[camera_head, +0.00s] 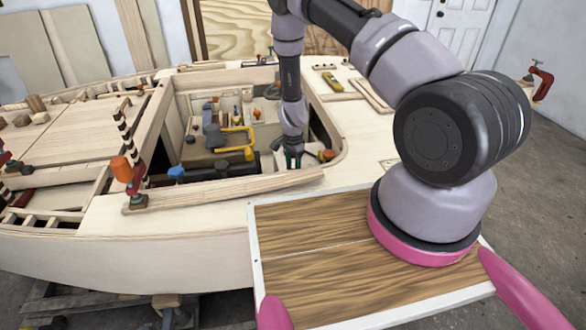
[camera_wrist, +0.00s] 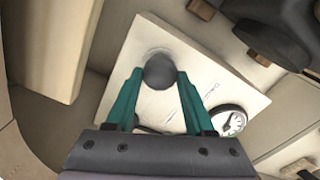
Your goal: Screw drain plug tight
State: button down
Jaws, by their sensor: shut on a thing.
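A dark grey round knob, which looks like the drain plug (camera_wrist: 160,70), sits on a tilted off-white panel (camera_wrist: 185,48) in the wrist view. My gripper (camera_wrist: 159,76) has its teal fingers on either side of the knob and is shut on it. How deep the plug sits in the panel cannot be seen. In the head view my gripper (camera_head: 291,158) reaches down into the right end of the hull's open cockpit, and the plug cannot be made out there.
A round white gauge (camera_wrist: 229,121) is close to the right finger. Dark fittings (camera_wrist: 272,42) lie at the upper right.

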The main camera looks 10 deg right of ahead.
jog(key=m, duration=0.6)
jog(key=shift+w+r, duration=0.15)
jog(key=m, duration=0.6)
jog(key=shift+m, duration=0.4)
jog(key=m, duration=0.6)
jog(key=shift+a, duration=0.1)
jog(key=m, duration=0.6)
jog(key=shift+m, duration=0.4)
jog(key=shift+c, duration=1.3)
grip_release()
jog(key=shift+s, duration=0.2)
notch_tip(320, 180, up, 11)
